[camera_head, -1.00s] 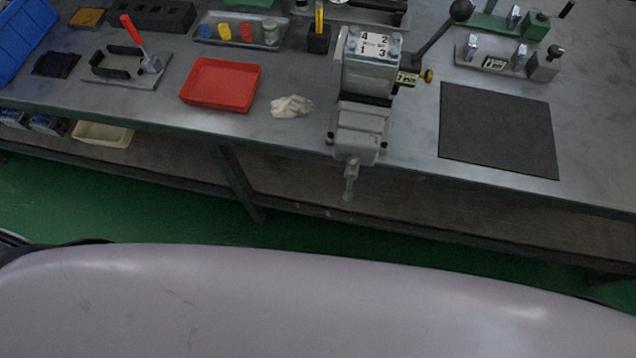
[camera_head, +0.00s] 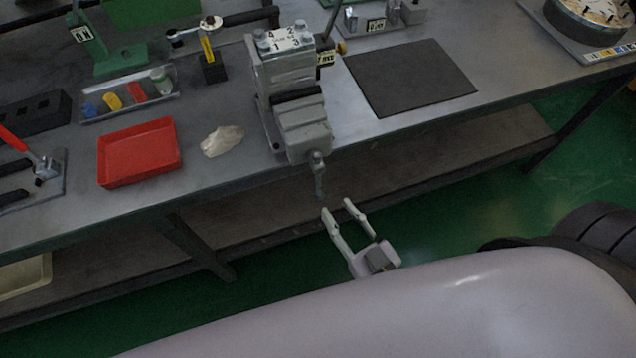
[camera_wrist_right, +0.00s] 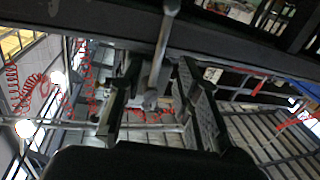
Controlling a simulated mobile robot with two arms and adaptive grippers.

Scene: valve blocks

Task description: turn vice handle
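The grey vice (camera_head: 303,122) is mounted at the front edge of the bench, with a valve block marked with numbers clamped on top. Its handle (camera_head: 319,180) hangs down below the bench edge. My right gripper (camera_head: 338,208) is open and empty, with its fingertips close below and right of the handle's lower end. In the right wrist view the handle (camera_wrist_right: 158,65) comes down from the top and appears between the two spread fingers of the right gripper (camera_wrist_right: 158,88). I cannot tell whether they touch it. My left gripper is not in view.
The bench front edge and a lower shelf (camera_head: 420,168) lie close behind the gripper. A red tray (camera_head: 140,152), a crumpled cloth (camera_head: 222,141) and a dark mat (camera_head: 410,78) lie on the bench beside the vice.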

